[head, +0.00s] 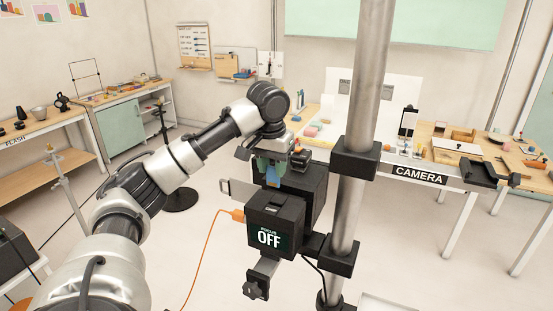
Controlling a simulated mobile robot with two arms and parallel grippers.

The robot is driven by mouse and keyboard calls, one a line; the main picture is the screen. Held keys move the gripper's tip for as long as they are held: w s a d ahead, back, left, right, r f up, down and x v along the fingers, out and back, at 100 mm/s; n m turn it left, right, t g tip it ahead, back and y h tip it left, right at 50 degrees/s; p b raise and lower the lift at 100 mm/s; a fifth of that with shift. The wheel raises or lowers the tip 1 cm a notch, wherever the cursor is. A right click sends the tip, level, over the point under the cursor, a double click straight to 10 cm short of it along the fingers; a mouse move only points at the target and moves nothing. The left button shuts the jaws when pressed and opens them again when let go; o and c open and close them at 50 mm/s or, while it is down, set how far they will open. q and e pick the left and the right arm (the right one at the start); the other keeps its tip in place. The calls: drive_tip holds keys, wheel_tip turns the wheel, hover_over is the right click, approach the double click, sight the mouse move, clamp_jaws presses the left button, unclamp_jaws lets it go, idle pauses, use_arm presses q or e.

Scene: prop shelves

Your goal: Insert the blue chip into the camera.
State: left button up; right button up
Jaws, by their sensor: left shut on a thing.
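I cannot tell whether the chip touches the camera or has entered a slot. My right gripper is not in view.
The metal pole (364,100) with black clamps stands close to the right of the gripper. An orange cable (206,246) plugs into the camera's left side. Behind are a table labelled CAMERA (420,175) and a FLASH table (35,132). The floor left of the camera is mostly free.

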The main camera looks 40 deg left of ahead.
sight(275, 184)
use_arm(q)
drive_tip(key=shift+w+f, duration=0.1)
drive_tip(key=shift+f, duration=0.4)
drive_tip(key=f, duration=0.3)
drive_tip(key=shift+w+f, duration=0.3)
drive_tip(key=shift+w, duration=0.1)
drive_tip(key=shift+s+f, duration=0.1)
drive_tip(key=shift+f, duration=0.4)
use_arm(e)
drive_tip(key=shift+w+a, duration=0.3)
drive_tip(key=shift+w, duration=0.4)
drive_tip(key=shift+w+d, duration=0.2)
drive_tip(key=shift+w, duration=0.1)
use_arm(q)
drive_tip(key=shift+f, duration=0.4)
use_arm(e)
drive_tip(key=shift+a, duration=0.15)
